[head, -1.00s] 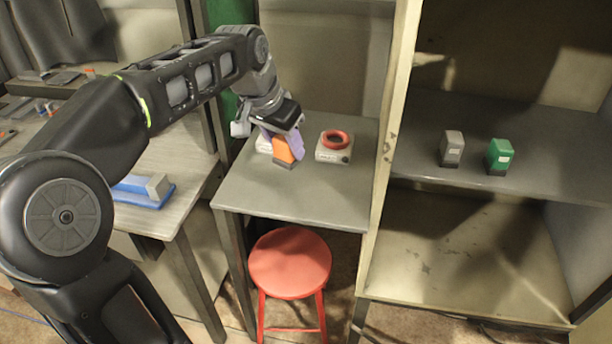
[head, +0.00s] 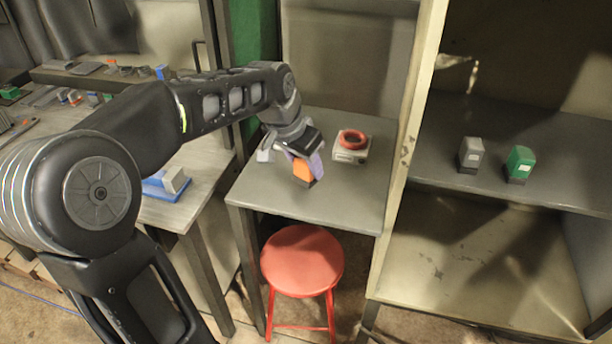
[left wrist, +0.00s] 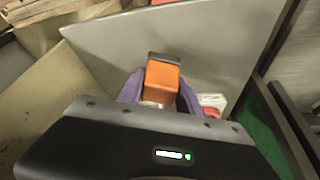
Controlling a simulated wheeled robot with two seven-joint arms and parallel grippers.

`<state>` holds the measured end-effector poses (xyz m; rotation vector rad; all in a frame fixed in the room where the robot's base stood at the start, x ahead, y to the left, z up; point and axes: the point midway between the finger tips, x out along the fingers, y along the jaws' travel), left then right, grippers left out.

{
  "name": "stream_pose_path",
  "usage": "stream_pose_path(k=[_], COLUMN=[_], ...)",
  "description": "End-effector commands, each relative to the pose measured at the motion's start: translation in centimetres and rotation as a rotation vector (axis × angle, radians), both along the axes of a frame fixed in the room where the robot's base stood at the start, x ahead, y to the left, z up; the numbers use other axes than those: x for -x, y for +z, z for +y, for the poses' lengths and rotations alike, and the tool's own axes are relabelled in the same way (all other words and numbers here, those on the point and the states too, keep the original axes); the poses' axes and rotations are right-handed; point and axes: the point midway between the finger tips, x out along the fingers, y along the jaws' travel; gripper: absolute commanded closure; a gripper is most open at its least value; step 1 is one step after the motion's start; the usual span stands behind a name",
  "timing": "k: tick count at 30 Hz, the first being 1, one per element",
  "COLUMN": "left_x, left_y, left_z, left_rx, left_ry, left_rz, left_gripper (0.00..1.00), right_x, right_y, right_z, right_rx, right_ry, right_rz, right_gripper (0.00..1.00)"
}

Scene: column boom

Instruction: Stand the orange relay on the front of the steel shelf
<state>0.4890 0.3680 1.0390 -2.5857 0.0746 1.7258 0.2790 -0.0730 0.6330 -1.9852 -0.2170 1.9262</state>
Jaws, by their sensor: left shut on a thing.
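The orange relay (head: 303,170) has a dark base and is held between the purple fingers of my left gripper (head: 312,162), over the small grey table. In the left wrist view the relay (left wrist: 162,80) sits between the purple fingers, its dark end pointing away from the gripper. I cannot tell whether its base touches the tabletop. The steel shelf (head: 450,150) is at the right, with a grey relay (head: 472,154) and a green relay (head: 519,163) standing upright near its front edge. My right gripper is not in view.
The grey table (head: 350,205) also bears a white device with a red ring (head: 351,146). The shelf's upright post (head: 405,150) stands between table and shelf. A red stool (head: 302,260) is below. A workbench with a blue-based item (head: 165,186) is at left.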

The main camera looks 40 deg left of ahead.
Motion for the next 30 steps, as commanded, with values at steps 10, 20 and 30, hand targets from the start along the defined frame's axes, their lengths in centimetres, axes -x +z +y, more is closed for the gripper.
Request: stream_pose_path(k=[10, 20, 30], left_x=[0.1, 0.0, 0.0], left_y=[-1.2, -3.7, -4.0], left_z=[0.0, 0.0, 0.0], left_rx=[0.001, -0.001, 0.000], left_ry=[0.001, 0.000, 0.000], left_rz=[0.003, -0.001, 0.000], left_gripper=[1.00, 1.00, 0.53], right_x=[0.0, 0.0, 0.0], right_y=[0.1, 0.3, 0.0], right_z=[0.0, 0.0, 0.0], right_rx=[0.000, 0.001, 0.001], right_ry=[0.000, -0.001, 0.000], right_rz=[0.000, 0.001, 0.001], right_gripper=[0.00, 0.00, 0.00])
